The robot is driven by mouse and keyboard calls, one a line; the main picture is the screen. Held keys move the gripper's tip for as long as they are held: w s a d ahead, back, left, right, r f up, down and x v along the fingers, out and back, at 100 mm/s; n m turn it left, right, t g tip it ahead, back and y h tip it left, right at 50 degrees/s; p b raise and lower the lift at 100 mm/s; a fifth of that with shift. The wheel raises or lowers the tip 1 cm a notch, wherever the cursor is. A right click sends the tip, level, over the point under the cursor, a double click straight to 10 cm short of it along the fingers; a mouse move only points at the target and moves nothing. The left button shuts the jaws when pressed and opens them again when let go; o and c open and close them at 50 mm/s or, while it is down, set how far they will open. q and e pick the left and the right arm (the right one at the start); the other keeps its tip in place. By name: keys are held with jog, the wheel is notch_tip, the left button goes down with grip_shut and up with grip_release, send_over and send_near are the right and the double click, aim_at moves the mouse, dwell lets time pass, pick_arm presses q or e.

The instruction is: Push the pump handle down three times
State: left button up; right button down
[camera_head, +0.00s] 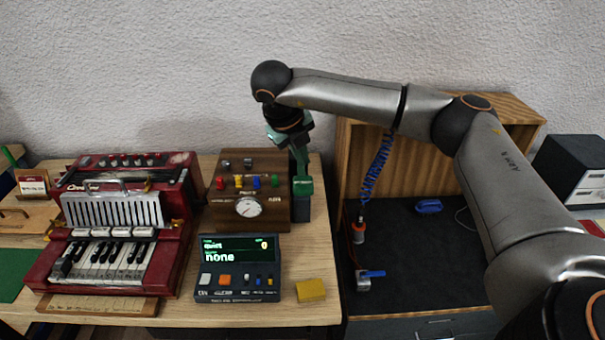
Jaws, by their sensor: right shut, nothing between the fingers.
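A brown wooden box (228,213) with a round white gauge (248,206) and several coloured knobs stands on the wooden table. My right arm reaches across from the right. Its green gripper (302,186) points down at the right side of this box and is shut, with nothing seen in it. I cannot clearly pick out the pump handle; it may be behind or beside the green fingers. I cannot tell whether the fingers touch anything. My left gripper is out of view.
A red accordion (112,225) stands left of the box. A dark display unit (238,268) reading "none" and "0" and a yellow block (311,290) lie in front. A dark-floored wooden bay (430,255) with a blue coiled hose (377,168) is right.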

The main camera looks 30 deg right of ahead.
aim_at(300, 183)
jog(key=shift+f, duration=0.1)
jog(key=shift+s+a+f+b, duration=0.1)
jog(key=shift+s+f+b, duration=0.05)
jog(key=shift+f+b, duration=0.2)
jog(key=shift+s+a+f+b, duration=0.2)
jog(key=shift+s+f+b, duration=0.15)
jog(key=shift+f+b, duration=0.55)
jog(key=shift+s+a+f+b, duration=0.25)
jog(key=shift+s+f+b, duration=0.15)
jog(key=shift+f+b, duration=0.45)
jog(key=shift+s+a+f+b, duration=0.2)
jog(key=shift+s+f+b, duration=0.15)
jog(key=shift+f+b, duration=0.5)
dwell(2.9)
jog(key=shift+f, duration=0.15)
dwell(0.4)
jog(key=shift+w+d+r+p, duration=0.2)
jog(key=shift+w+r+p, duration=0.15)
jog(key=shift+r+p, duration=0.6)
jog(key=shift+w+d+r+p, duration=0.2)
jog(key=shift+w+r+p, duration=0.3)
jog(key=shift+r, duration=0.7)
jog(key=shift+w+d+r+p, duration=0.25)
jog(key=shift+r+p, duration=0.6)
jog(key=shift+r, duration=0.25)
